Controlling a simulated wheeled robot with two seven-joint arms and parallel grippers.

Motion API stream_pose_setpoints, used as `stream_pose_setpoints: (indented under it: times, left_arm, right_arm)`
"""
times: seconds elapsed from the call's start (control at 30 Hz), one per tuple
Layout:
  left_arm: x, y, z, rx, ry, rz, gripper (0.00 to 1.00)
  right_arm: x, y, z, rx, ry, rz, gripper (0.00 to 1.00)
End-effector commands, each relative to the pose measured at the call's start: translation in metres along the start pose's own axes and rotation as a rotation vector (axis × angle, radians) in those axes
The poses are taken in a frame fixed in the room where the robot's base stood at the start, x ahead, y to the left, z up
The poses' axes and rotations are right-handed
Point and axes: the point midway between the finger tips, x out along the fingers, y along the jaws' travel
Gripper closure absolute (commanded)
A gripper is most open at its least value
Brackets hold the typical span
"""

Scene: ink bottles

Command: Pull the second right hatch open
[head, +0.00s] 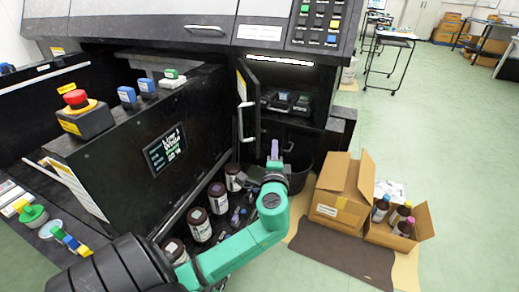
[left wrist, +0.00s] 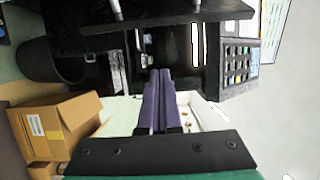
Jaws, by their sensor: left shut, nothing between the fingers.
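A narrow black hatch door (head: 244,82) stands ajar at the right end of the dark machine in the head view. A silver bar handle (head: 241,122) is on its face. The compartment beside it is partly visible, with dark cartridges (head: 282,101) inside. I cannot tell for certain whether this is the second right hatch. My left gripper (head: 274,149) is in front of the compartment, right of the handle and apart from it in the picture. Its purple fingers also show in the left wrist view (left wrist: 158,98), together and empty. My right gripper is not in view.
An open cardboard box (head: 337,200) stands on the floor right of my arm, with a box of bottles (head: 400,222) beside it. A black bin (head: 297,170) is behind my gripper. Brown bottles (head: 199,224) stand low at the left.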

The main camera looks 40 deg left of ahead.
Motion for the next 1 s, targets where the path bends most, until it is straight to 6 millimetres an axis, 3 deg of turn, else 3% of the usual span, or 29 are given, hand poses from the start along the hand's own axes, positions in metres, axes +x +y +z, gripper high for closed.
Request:
stream_pose_setpoints:
  times: [0.17,0.53,0.77,1.0]
  left_arm:
    - [0.024,-0.004,0.001,0.004,-0.003,-0.002,1.0]
    - [0.1,-0.002,0.002,0.001,-0.003,0.002,1.0]
    - [0.088,-0.001,0.034,0.004,-0.002,0.005,1.0]
    - [0.085,-0.001,0.039,0.001,0.0,0.005,1.0]
  right_arm:
    - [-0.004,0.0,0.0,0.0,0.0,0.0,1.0]
    - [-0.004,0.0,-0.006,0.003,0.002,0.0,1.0]
    - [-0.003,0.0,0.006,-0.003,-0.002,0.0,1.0]
    - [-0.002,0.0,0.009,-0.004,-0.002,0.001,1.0]
